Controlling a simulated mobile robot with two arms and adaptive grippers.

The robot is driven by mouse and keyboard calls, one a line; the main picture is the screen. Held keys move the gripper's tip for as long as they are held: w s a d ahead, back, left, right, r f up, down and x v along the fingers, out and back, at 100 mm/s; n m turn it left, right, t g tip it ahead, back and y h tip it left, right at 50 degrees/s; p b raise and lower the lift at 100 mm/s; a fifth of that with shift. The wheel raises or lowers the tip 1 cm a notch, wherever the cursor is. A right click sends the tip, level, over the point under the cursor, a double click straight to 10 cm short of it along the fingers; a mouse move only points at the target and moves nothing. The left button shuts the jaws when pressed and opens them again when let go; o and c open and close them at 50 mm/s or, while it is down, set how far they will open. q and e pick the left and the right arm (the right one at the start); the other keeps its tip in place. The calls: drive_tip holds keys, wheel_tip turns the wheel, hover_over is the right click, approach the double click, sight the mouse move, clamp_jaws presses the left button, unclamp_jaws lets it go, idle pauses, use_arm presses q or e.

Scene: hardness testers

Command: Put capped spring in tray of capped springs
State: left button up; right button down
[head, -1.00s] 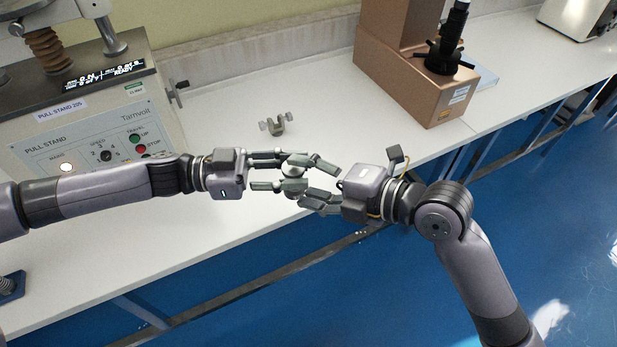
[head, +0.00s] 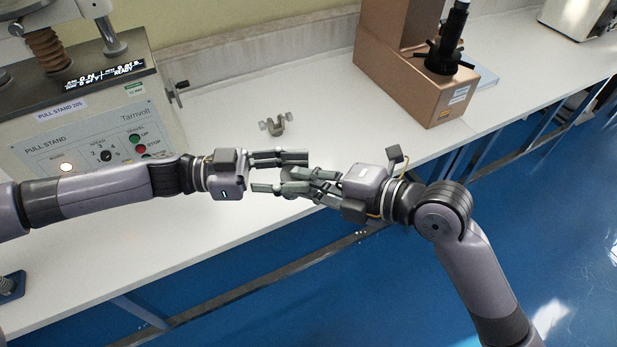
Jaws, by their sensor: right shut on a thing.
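My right gripper (head: 290,180) is shut on a small grey thing, presumably the capped spring, above the bench's front edge. The fingers hide most of it, so its cap and coil cannot be made out. My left gripper (head: 293,173) is open, its fingers straight and apart. Its fingertips are close around the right fingertips, and I cannot tell whether they touch the held thing. No tray of capped springs can be made out with certainty. A dark blue holder (head: 12,287) is cut off at the lower left edge.
A white bench (head: 200,260) runs across the view. A pull stand (head: 100,135) stands at left, a metal fixture (head: 276,125) behind the grippers, and a copper-coloured tester (head: 400,85) at back right. The bench between them is largely clear. Blue floor lies in front.

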use_arm(q)
drive_tip(key=o, duration=0.4)
